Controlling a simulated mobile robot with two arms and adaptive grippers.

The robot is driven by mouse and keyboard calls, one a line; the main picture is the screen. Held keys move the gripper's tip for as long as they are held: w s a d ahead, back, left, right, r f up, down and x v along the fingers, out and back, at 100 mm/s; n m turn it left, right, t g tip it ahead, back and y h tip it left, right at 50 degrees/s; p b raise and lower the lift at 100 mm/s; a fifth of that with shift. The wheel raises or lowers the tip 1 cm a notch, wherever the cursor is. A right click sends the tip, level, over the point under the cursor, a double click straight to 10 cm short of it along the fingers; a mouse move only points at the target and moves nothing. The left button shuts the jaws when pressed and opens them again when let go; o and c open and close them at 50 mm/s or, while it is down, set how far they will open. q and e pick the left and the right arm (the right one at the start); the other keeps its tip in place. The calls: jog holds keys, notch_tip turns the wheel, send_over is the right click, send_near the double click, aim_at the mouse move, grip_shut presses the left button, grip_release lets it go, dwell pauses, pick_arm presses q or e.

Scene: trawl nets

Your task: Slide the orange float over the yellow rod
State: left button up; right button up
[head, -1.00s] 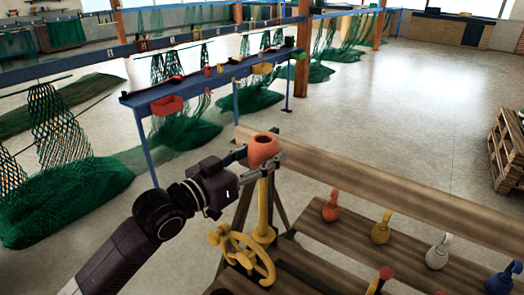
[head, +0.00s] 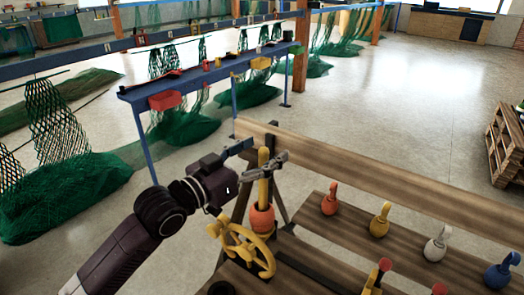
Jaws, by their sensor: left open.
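The orange float (head: 262,218) is around the yellow rod (head: 263,187), low down near the rod's foot. The rod stands upright and its top pokes out above the float. My left gripper (head: 262,156) is open near the top of the rod, its fingers apart on either side of it, above the float and not touching it. My right gripper is not in view.
A yellow handwheel (head: 243,250) stands just in front of the rod. Orange (head: 330,204), yellow (head: 380,225), white (head: 436,247) and blue (head: 500,276) floats with loops stand on the wooden planks to the right. A wooden beam (head: 390,190) runs behind them.

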pick_arm(q)
jog(key=v, duration=1.2)
jog(key=shift+o, duration=0.2)
jog(key=shift+a, duration=0.1)
dwell(1.2)
